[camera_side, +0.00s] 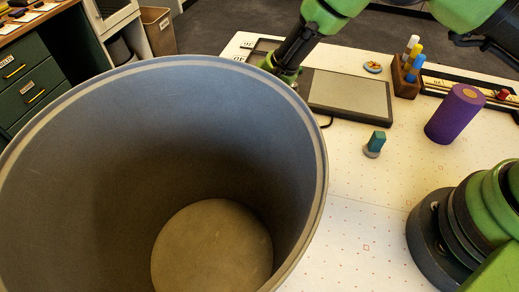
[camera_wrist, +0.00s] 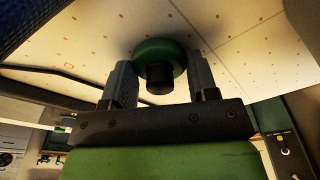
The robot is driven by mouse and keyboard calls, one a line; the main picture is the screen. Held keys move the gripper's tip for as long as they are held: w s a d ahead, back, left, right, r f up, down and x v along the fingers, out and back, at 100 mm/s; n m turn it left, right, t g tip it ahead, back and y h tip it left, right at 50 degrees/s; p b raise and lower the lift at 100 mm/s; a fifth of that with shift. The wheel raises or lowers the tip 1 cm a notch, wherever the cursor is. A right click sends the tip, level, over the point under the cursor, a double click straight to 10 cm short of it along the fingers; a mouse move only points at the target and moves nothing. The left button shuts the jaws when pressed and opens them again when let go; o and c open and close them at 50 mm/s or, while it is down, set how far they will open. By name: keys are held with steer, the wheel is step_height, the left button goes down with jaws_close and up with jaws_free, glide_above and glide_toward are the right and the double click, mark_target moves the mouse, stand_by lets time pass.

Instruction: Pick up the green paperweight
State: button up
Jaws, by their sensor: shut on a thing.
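The green paperweight (camera_wrist: 153,47), a round green disc with a short black knob, is between the two fingers of my gripper (camera_wrist: 160,72) in the wrist view. The fingers are shut on it, one on each side. The white dotted table (camera_wrist: 225,27) shows behind it. I cannot tell whether the paperweight touches the table. In the side view my fingers and the paperweight are hidden behind the rim of a large grey bin.
The large grey bin (camera_side: 318,150) fills the left of the side view. A grey pad (camera_side: 350,95), a teal-topped small piece (camera_side: 376,142), a marker holder (camera_side: 405,84) and a purple cylinder (camera_side: 454,115) stand on the table. The middle front is clear.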

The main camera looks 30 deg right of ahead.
step_height(320, 180, up, 10)
stand_by(0.4)
